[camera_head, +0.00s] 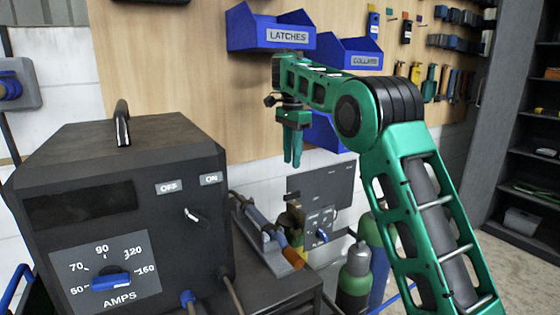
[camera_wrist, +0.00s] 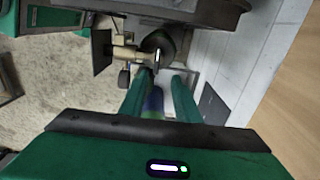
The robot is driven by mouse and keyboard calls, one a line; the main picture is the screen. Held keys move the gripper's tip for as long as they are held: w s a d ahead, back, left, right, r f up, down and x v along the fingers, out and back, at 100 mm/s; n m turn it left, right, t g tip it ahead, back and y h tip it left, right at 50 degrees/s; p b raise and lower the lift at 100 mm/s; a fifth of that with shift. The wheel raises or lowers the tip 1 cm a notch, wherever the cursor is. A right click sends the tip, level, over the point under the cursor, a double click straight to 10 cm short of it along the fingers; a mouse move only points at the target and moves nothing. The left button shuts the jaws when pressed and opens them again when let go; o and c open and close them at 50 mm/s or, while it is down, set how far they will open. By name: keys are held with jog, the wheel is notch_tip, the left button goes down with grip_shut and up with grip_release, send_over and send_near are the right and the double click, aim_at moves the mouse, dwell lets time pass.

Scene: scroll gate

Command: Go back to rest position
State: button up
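My gripper (camera_head: 292,164) hangs from the raised green arm in the head view, its fingers pointing down. It is in front of the wooden tool board, below the blue "LATCHES" bin (camera_head: 270,32). The two fingers are apart by a narrow gap and hold nothing I can make out. In the wrist view my gripper (camera_wrist: 163,75) shows the same gap, with a blurred blue and green shape behind it.
A dark welding machine (camera_head: 110,215) with an amps dial stands at the left. Beside it are a torch in a holder (camera_head: 268,232) and green gas cylinders (camera_head: 355,275). A blue "COLLARS" bin (camera_head: 350,54) and hanging tools are on the board. Dark shelves (camera_head: 530,150) stand at the right.

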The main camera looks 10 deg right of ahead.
jog(key=s+d+f+n+h, duration=0.1)
jog(key=s+d+n, duration=0.1)
jog(key=s+d, duration=0.95)
jog(key=s+d+f+n, duration=0.1)
jog(key=s+d+n, duration=0.1)
jog(key=s+d, duration=0.95)
jog(key=s+a+f+n, duration=0.1)
jog(key=s+f, duration=0.3)
jog(key=s, duration=0.5)
jog(key=s+a+f+n, duration=0.1)
jog(key=s+f, duration=0.4)
jog(key=s, duration=0.4)
jog(key=s+a+f+n+y, duration=0.1)
jog(key=s+f, duration=0.3)
jog(key=s, duration=0.5)
jog(key=shift+s+a+f+n, duration=0.2)
jog(key=shift+s+a+n, duration=0.1)
jog(key=shift+s+n, duration=0.15)
